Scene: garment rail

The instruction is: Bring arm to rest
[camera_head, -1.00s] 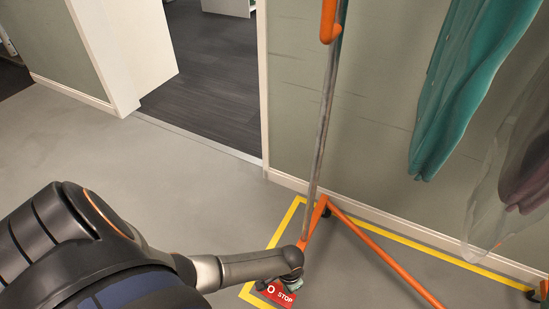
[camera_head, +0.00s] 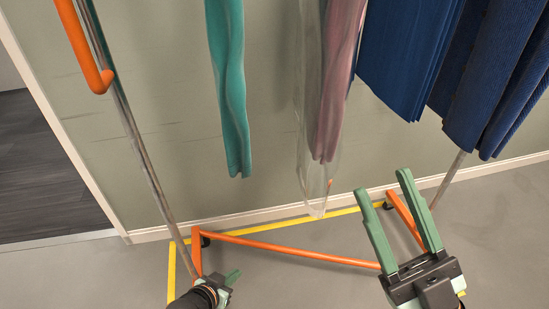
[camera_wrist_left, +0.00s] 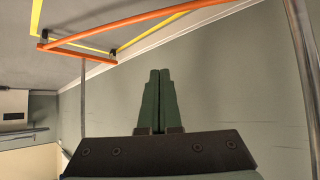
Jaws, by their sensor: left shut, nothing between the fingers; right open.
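My left gripper (camera_head: 232,277) is low in the head view, near the foot of the rail's left post. Its green fingers are shut with nothing between them, as the left wrist view shows (camera_wrist_left: 159,82). My right gripper (camera_head: 384,184) is at the lower right of the head view. Its two green fingers are apart, point up and are empty. The garment rail (camera_head: 300,254) has an orange base and metal posts. A teal garment (camera_head: 230,90), a pink garment in a clear cover (camera_head: 338,80) and dark blue garments (camera_head: 405,50) hang above and behind the grippers.
Yellow floor tape (camera_head: 172,270) runs around the rail's base. A green-grey wall (camera_head: 170,140) stands behind the rail, and a doorway with dark floor (camera_head: 40,170) opens at the left. The grey floor (camera_head: 90,275) at the lower left is clear.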

